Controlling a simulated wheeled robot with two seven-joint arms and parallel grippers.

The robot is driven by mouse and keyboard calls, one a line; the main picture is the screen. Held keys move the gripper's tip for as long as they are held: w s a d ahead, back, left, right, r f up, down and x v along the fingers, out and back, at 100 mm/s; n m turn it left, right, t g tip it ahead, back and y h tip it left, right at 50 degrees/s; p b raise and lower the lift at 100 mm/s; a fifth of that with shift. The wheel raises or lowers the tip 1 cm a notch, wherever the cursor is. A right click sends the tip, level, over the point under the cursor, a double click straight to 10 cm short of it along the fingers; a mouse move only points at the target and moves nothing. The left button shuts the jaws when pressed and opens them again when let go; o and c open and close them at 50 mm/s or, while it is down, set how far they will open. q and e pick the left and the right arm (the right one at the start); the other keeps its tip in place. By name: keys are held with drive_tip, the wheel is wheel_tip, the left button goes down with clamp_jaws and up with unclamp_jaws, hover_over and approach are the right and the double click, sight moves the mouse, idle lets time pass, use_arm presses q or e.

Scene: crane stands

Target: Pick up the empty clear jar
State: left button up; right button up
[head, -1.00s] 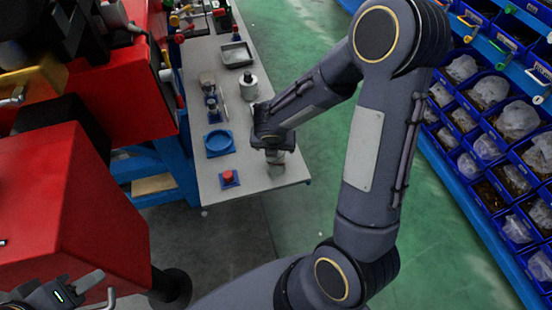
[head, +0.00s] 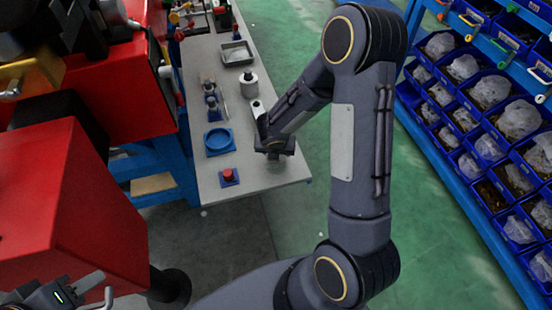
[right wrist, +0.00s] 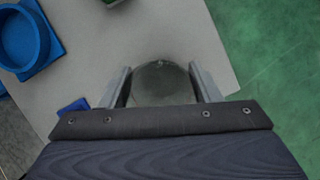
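The clear jar (right wrist: 160,84) shows in the right wrist view, between the two fingers of my right gripper (right wrist: 163,82). It looks empty. The fingers stand wide apart, one on each side of the jar; I see no clear grip on it. In the head view my right gripper (head: 275,152) is low over the near right end of the grey table (head: 262,178) and hides the jar. My left gripper (head: 98,288) is at the bottom left, away from the table, with its fingers apart and nothing between them.
On the table are a blue round dish (head: 219,140), a red piece on a blue base (head: 229,176), a white cylinder (head: 249,84), small blue-based items (head: 212,104) and a metal tray (head: 237,53). Blue bin shelves (head: 480,120) stand right, a red machine (head: 70,200) left.

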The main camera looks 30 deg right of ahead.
drive_tip(key=c, duration=0.5)
drive_tip(key=shift+c, duration=0.2)
